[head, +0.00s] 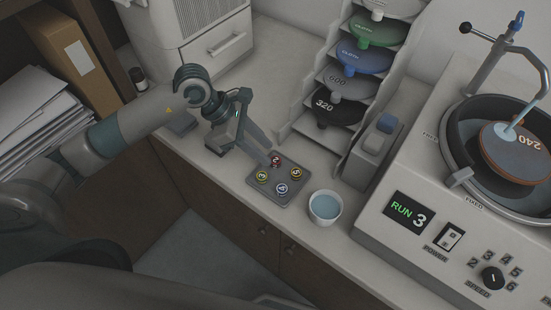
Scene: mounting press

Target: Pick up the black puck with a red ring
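A small tray (254,183) on the counter holds several small round pucks. The puck with a red ring (276,160), marked 2, sits at the tray's back corner. My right gripper does not show.
A cup of water (325,206) stands right of the tray. A polishing machine (400,235) fills the right side. A rack of discs (340,105) and a small grey block with a blue top (379,138) stand behind. A white cabinet (200,40) is at the back left.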

